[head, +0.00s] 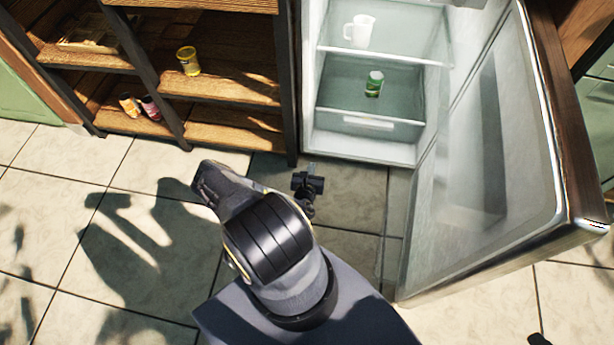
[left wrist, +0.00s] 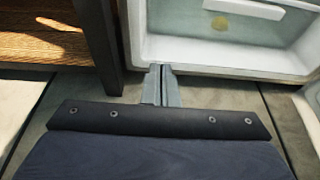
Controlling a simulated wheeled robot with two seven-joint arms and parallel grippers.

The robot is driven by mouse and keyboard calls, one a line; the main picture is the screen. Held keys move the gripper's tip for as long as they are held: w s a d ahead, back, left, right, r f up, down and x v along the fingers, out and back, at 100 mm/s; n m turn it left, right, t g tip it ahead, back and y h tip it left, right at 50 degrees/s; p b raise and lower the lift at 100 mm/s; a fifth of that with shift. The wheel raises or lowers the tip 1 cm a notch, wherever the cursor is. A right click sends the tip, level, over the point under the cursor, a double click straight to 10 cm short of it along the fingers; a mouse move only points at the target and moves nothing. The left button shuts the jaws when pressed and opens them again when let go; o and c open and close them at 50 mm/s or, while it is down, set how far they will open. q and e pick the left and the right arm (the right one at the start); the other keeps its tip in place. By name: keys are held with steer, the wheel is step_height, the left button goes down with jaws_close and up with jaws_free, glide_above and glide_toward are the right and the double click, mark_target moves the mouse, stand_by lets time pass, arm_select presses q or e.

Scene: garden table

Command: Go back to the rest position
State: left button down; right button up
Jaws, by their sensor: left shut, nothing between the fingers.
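My left gripper (head: 312,168) is in front of the open fridge (head: 398,152), just beyond my dark arm links in the head view. In the left wrist view its two fingers (left wrist: 162,84) are shut together with nothing between them. They point toward the fridge's lower left front edge, apart from any object as far as I can tell. My right gripper cannot be made out; only a small dark piece shows at the bottom right edge of the head view.
The fridge door (head: 490,150) stands wide open to the right. Inside are a white pitcher (head: 362,32) and a green jar (head: 374,83). A wooden shelf (head: 235,90) on the left holds a yellow can (head: 188,61) and two small bottles (head: 140,106). The tiled floor at left is clear.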

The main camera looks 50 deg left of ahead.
arm_select(q)
steer(key=p+v, duration=0.2)
steer(key=v, duration=0.4)
steer(key=shift+s+d, duration=0.2)
steer(key=shift+r, duration=0.2)
